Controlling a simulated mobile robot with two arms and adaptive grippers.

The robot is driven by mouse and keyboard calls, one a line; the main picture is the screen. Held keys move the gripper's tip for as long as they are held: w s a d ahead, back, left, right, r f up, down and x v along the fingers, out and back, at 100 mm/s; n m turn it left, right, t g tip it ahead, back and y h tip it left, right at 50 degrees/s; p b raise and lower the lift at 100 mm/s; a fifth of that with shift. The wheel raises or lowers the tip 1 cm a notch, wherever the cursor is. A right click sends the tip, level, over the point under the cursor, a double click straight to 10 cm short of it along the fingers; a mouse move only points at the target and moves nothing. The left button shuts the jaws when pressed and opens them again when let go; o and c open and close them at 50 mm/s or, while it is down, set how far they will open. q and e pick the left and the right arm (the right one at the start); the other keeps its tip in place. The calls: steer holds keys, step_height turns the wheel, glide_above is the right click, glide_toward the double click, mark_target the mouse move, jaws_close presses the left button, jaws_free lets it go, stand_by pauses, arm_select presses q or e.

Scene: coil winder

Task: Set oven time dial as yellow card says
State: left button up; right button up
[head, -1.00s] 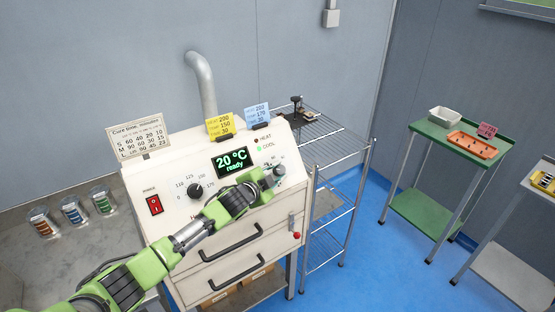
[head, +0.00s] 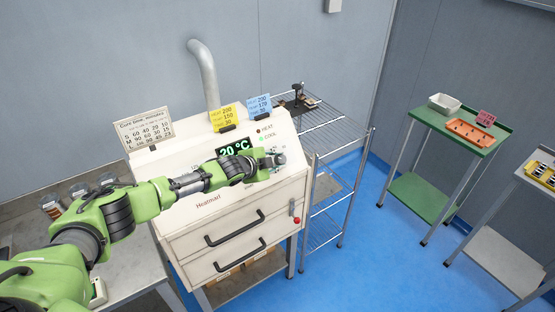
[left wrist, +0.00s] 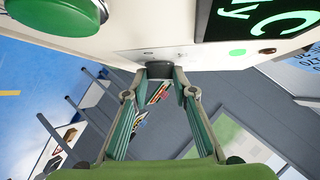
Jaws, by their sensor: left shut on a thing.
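The oven (head: 240,195) is a white cabinet with a sloped control panel. The yellow card (head: 225,117) stands on its top edge; its small print seems to end in 30. My left gripper (head: 273,160) is at the right of the panel, over the time dial. In the left wrist view its fingers (left wrist: 161,80) are shut on the dark time dial (left wrist: 159,69). The dial's pointer and most of its scale are hidden. The display (head: 234,150) reads 20 °C, partly covered by my arm. The other dial is hidden behind my arm. My right gripper is not in view.
A blue card (head: 259,106) and a white cure-time card (head: 145,130) also stand on the oven. Two drawers with black handles (head: 234,229) are below the panel. A wire rack (head: 330,140) and a green table (head: 462,142) stand to the right, with blue floor between.

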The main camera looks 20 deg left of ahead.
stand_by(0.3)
arm_select(q)
steer(key=o, duration=1.1)
steer(key=shift+d, duration=0.1)
steer(key=shift+s+r, duration=0.15)
steer(key=shift+s, duration=0.25)
steer(key=v, duration=1.1)
steer(key=shift+r, duration=0.15)
